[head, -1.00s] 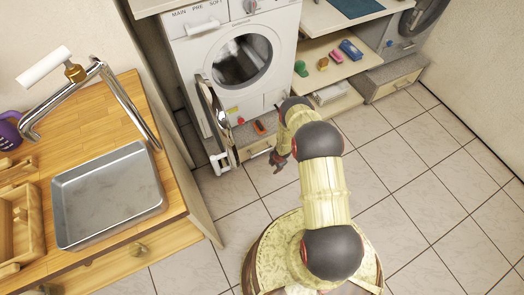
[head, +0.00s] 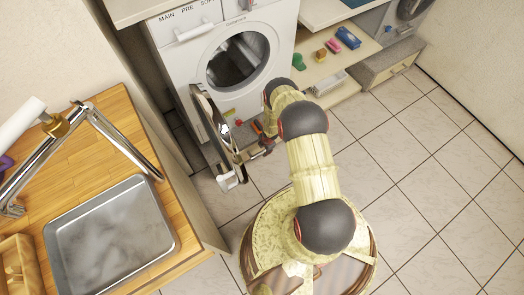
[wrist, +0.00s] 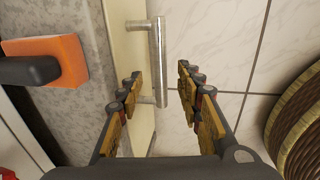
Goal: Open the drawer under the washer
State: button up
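The white washer (head: 183,62) stands at the back in the head view, its round door (head: 210,118) swung open toward me. The drawer under it is mostly hidden there by the door and my arm. The wrist view shows the drawer's cream front (wrist: 137,45) and its silver bar handle (wrist: 157,50). My gripper (wrist: 160,78) is open, with one finger on each side of the handle's line. I cannot tell whether the fingers touch it. In the head view my gripper (head: 257,148) is low beside the open washer door.
An orange and black object (wrist: 62,60) lies on the grey speckled ledge (wrist: 85,17) by the drawer. A wooden counter with a metal sink (head: 110,225) is at left. A shelf with small items (head: 325,62) is right of the washer. Tiled floor (head: 430,165) is clear at right.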

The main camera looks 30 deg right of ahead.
aim_at(263, 152)
jog(key=f+b, duration=0.1)
jog(key=f, duration=0.1)
jog(key=w+f+b, duration=0.1)
jog(key=f, duration=0.2)
jog(key=shift+w+f+b, duration=0.1)
jog(key=shift+f+b, duration=0.2)
jog(key=shift+f, duration=0.05)
jog(key=shift+c, duration=1.1)
grip_shut()
